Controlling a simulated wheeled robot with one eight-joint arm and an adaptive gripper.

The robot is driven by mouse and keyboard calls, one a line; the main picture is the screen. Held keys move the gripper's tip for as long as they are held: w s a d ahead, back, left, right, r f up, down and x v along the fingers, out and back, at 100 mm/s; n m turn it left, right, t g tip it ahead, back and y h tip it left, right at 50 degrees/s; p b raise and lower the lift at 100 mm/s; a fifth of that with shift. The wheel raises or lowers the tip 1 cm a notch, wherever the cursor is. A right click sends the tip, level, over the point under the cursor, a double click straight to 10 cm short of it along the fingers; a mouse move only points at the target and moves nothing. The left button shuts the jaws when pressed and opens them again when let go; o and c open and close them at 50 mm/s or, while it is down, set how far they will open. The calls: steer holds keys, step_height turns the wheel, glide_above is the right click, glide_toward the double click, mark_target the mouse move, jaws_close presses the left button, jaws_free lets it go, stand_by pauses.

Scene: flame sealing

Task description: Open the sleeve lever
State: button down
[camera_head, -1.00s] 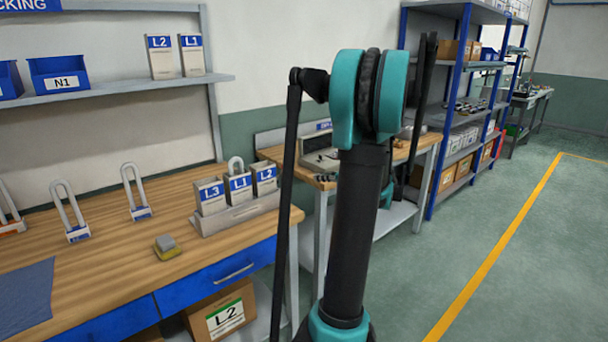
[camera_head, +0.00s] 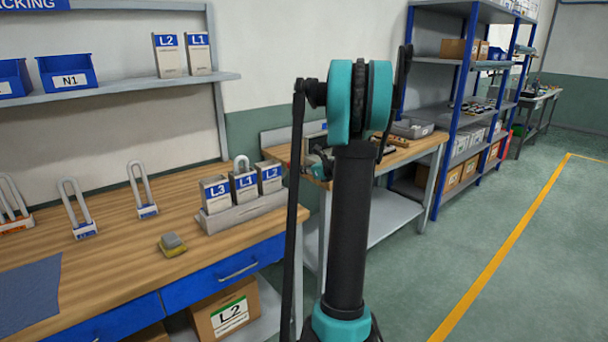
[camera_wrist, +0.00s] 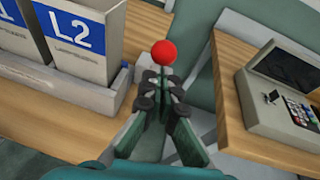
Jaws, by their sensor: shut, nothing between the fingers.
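A red ball (camera_wrist: 163,53) shows in the wrist view just beyond my fingertips; I cannot tell what it belongs to or whether they touch it. No part is clearly recognisable as the sleeve lever. My gripper (camera_wrist: 160,88) has its fingertips together, with nothing between them. A grey device (camera_wrist: 265,108) with a dark screen, keys and a small black switch stands on the bench to its right. In the head view my arm hides most of my gripper and much of that device.
A grey rack (camera_head: 245,212) holds the L3, L1 and L2 boxes on the near wooden bench; its end shows left of my gripper in the wrist view (camera_wrist: 75,105). Several U-shaped locks (camera_head: 77,208) stand further left. A second bench (camera_head: 400,150) and blue-posted shelves (camera_head: 462,90) are behind.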

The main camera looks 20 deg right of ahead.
steer(key=shift+r, duration=0.1)
stand_by(0.3)
steer(key=w+a+r+g+h, duration=0.1)
steer(key=w+a+r+g, duration=0.1)
steer(key=w, duration=0.5)
steer(key=w+a+r+g+h, duration=0.2)
steer(key=w+r+g, duration=0.2)
steer(key=w+g, duration=0.2)
steer(key=shift+w+a+m+g, duration=0.3)
steer(key=shift+w, duration=0.35)
stand_by(0.3)
stand_by(0.4)
steer(key=v, duration=1.3)
steer(key=shift+w, duration=0.15)
